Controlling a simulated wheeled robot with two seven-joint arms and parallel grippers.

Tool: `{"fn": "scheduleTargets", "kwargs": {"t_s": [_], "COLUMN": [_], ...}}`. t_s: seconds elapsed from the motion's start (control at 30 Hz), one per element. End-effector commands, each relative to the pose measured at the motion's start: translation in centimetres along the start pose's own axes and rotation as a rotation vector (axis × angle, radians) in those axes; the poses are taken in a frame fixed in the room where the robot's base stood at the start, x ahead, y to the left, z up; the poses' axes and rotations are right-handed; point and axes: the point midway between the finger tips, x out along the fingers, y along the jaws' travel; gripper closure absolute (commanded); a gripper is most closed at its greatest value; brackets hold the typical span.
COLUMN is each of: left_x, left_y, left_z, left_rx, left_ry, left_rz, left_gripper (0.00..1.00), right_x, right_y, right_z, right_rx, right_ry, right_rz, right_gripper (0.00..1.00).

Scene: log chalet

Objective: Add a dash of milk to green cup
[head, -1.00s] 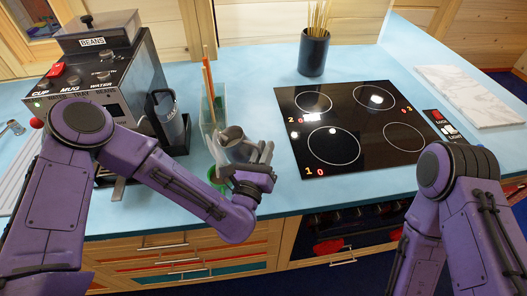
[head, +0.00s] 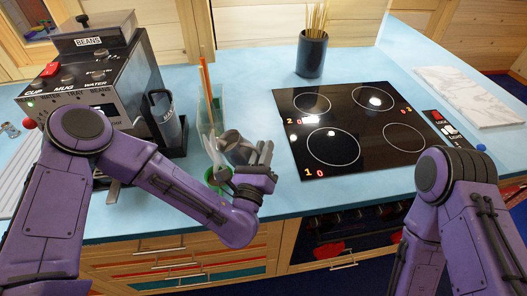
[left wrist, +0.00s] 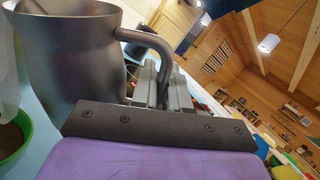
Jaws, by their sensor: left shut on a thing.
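A grey metal milk jug (head: 236,148) is in my left gripper (head: 260,154), held by its handle above the counter. The jug also fills the upper left of the left wrist view (left wrist: 72,62), where the fingers close around its handle (left wrist: 150,45). The green cup (head: 214,181) stands on the counter just below and left of the jug, partly hidden by the jug and my arm. In the left wrist view the green cup (left wrist: 14,158) shows brown contents. I cannot tell whether milk is flowing. My right gripper is out of view.
A coffee machine (head: 88,85) stands at the left, with a dark jug (head: 163,115) at its side. A clear container with sticks (head: 207,105) stands behind the green cup. A black hob (head: 345,128) lies to the right, with a dark pot of sticks (head: 312,55) behind it.

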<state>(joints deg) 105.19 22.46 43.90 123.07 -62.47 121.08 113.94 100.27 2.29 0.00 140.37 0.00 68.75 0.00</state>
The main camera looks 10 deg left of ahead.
Motion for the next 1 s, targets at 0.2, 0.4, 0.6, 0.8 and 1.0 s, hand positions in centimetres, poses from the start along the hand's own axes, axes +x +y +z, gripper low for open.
{"fn": "scheduleTargets", "kwargs": {"t_s": [0.2, 0.4, 0.6, 0.8, 1.0], "left_x": [0.0, 0.0, 0.0, 0.0, -0.1], "left_y": [0.0, 0.0, 0.0, 0.1, 0.1], "left_z": [-0.1, -0.1, -0.1, -0.2, -0.2], "left_rx": [-0.028, -0.055, -0.082, -0.107, -0.134], "left_ry": [-0.017, -0.032, -0.046, -0.060, -0.074], "left_rz": [-0.001, -0.001, -0.002, -0.001, -0.002], "left_gripper": [1.00, 1.00, 1.00, 1.00, 1.00], "right_x": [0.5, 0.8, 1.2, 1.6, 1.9], "right_y": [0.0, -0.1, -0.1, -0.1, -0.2], "right_z": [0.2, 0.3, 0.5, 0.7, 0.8], "right_rx": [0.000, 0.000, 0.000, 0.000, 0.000], "right_ry": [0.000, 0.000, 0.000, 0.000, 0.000], "right_rz": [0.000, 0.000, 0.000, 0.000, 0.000], "right_gripper": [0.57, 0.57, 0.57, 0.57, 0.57]}}
